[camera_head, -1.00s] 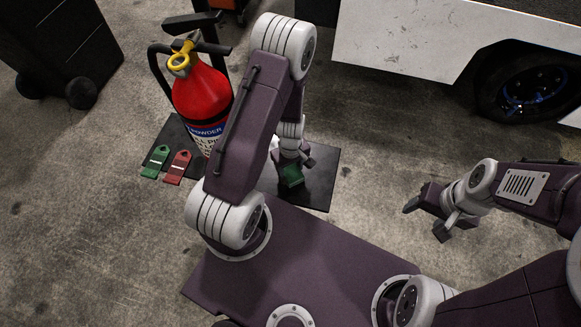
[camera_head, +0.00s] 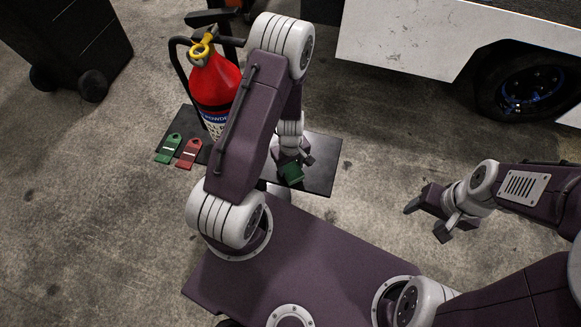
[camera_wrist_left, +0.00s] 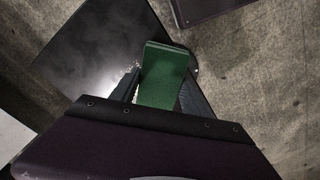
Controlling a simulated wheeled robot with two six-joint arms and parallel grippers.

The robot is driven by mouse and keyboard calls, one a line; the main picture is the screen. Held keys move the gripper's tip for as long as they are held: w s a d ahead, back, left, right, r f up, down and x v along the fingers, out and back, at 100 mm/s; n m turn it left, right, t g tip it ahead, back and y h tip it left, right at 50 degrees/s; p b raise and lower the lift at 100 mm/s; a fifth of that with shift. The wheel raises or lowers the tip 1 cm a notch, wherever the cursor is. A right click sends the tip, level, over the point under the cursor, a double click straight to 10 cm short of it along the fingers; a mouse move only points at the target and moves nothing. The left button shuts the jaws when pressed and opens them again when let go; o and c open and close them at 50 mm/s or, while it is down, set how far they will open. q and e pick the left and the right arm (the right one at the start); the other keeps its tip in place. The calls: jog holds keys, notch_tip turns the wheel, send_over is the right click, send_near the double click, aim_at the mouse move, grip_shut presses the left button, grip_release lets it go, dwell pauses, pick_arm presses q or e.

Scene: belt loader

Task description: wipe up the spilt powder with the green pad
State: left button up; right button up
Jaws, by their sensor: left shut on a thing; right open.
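My left gripper (camera_head: 291,165) is shut on the green pad (camera_head: 291,172), over the right part of a black plate on the floor (camera_head: 322,160). In the left wrist view the green pad (camera_wrist_left: 162,75) sits between the fingers. Pale powder (camera_wrist_left: 122,84) shows on the black plate (camera_wrist_left: 90,40), just left of the pad, with a hazy lighter patch beyond it. I cannot tell whether the pad touches the plate. My right gripper (camera_head: 427,221) is open and empty over bare floor at the right.
A red fire extinguisher (camera_head: 213,88) stands at the plate's left part. A green tag (camera_head: 169,148) and a red tag (camera_head: 188,153) lie near it. A black wheeled bin (camera_head: 75,45) is at the upper left. A white vehicle (camera_head: 440,35) with a wheel (camera_head: 532,82) is at the upper right.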

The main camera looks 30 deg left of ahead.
aim_at(290, 167)
pick_arm(q)
notch_tip(290, 167, up, 4)
jog(key=p, duration=0.3)
jog(key=shift+f, duration=0.2)
jog(key=shift+r+p, duration=0.75)
jog(key=shift+p, duration=0.05)
jog(key=shift+s+d, duration=0.1)
jog(key=shift+s, duration=0.05)
